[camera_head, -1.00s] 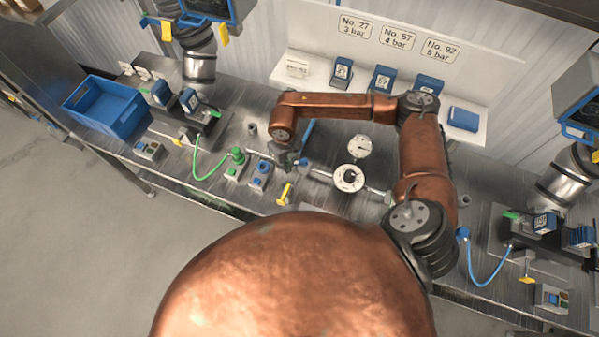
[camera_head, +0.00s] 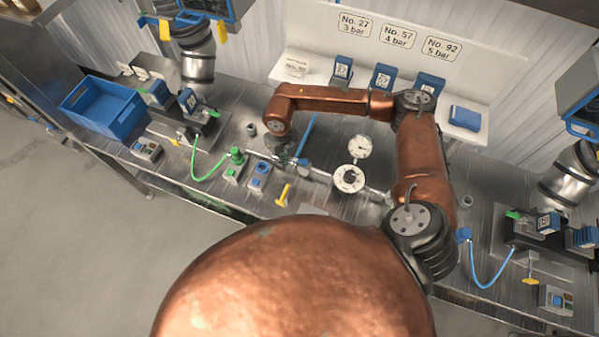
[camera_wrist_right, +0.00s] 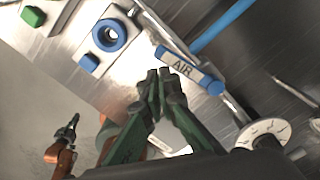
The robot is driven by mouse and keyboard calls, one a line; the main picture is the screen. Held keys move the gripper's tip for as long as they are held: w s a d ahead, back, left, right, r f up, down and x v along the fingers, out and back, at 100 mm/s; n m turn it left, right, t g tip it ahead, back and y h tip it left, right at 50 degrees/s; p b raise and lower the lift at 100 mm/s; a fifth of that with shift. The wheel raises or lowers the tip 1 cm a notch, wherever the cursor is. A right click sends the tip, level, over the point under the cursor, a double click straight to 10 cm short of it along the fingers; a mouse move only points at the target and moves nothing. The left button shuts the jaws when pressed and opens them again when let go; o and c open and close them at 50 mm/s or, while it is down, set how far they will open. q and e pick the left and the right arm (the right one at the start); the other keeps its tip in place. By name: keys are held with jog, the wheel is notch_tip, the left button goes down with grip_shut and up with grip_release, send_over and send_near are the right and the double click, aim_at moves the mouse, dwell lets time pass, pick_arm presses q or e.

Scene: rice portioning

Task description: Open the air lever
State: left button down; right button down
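The air lever (camera_wrist_right: 188,70) shows in the right wrist view as a white bar marked AIR with blue ends, lying close along the metal pipe. In the head view I see a blue part of it (camera_head: 303,162) beside my right gripper (camera_head: 286,156). In the wrist view my right gripper's dark green fingers (camera_wrist_right: 162,75) converge with their tips close together, just beside the lever's near edge. Nothing shows between the tips. Whether they touch the lever I cannot tell. A small copper arm with a dark gripper (camera_wrist_right: 68,131), apparently my left, shows at lower left; its fingers are too small to judge.
A white round gauge (camera_head: 360,147) and a dial knob (camera_head: 349,179) stand right of the lever. A blue hose (camera_head: 307,131) rises behind it. A blue-ringed button box (camera_head: 260,177) and a yellow handle (camera_head: 284,194) are in front. A blue crate (camera_head: 104,108) is at left.

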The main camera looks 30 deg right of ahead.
jog(key=shift+f, duration=0.2)
jog(key=shift+w+d+f+b, duration=0.1)
jog(key=shift+w+d+b, duration=0.2)
jog(key=shift+w+b, duration=0.4)
notch_tip(320, 180, up, 7)
jog(key=p, duration=0.4)
jog(key=shift+s+a+r, duration=0.2)
jog(key=shift+s+a, duration=0.05)
jog(key=shift+a, duration=0.2)
